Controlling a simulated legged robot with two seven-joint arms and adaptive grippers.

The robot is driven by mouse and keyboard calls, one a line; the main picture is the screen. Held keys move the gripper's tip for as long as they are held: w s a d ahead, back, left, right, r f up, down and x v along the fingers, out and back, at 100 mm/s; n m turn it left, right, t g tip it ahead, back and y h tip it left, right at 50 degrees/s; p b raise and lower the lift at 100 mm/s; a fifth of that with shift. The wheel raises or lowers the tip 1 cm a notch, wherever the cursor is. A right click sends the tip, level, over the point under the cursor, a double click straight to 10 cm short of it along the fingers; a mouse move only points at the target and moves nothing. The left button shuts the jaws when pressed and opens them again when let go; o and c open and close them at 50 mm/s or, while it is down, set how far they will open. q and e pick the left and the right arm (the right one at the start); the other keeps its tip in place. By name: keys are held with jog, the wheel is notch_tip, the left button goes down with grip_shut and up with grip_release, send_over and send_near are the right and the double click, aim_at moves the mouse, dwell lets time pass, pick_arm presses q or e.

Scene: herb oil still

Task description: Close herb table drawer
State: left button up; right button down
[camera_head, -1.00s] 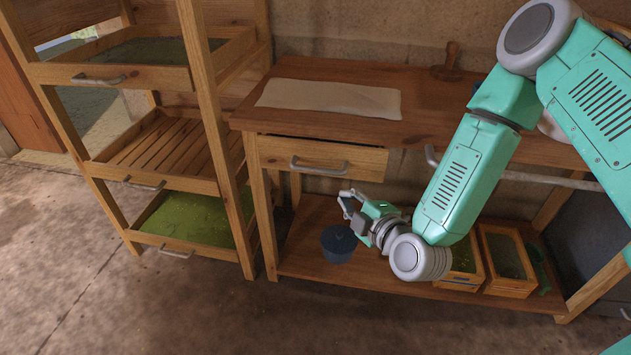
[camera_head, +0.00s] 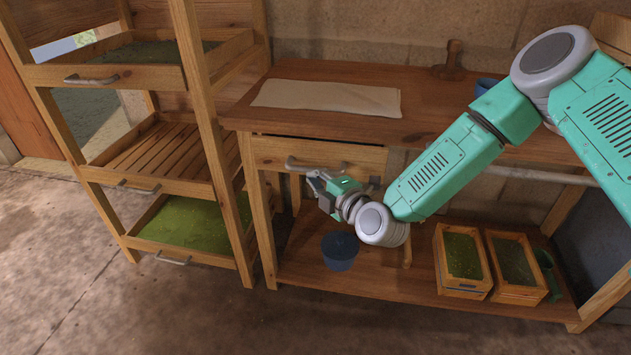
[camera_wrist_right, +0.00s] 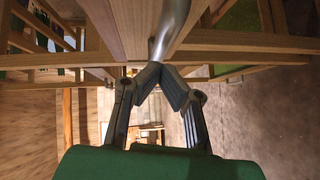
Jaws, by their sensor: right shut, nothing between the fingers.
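The herb table (camera_head: 440,100) has a wooden drawer (camera_head: 364,160) with a grey bar handle (camera_head: 300,164) under its top. A dark gap shows above the drawer front, so it stands out a little from the table. My right gripper (camera_head: 314,180) is just below and in front of the handle, its fingers shut with nothing between them. In the right wrist view, the fingertips (camera_wrist_right: 160,74) meet near the end of the metal handle (camera_wrist_right: 168,30). I cannot tell whether they touch it. My left gripper is not in view.
A shelf rack (camera_head: 196,130) with green-filled trays stands at the left. A dark blue pot (camera_head: 339,252) and two herb crates (camera_head: 460,256) (camera_head: 515,268) sit on the table's lower shelf. A pale cloth (camera_head: 326,97) lies on the top. The floor in front is clear.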

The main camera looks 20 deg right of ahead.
aim_at(307, 158)
jog(key=shift+w+a+r, duration=0.1)
jog(key=shift+w+a, duration=0.4)
jog(key=shift+w+d, duration=0.1)
jog(key=shift+d, duration=0.25)
jog(key=w+d+p, duration=0.2)
jog(key=w, duration=0.1)
jog(key=shift+w+d, duration=0.15)
jog(key=shift+w, duration=0.05)
jog(key=shift+w+r, duration=0.1)
jog(key=shift+r, duration=0.05)
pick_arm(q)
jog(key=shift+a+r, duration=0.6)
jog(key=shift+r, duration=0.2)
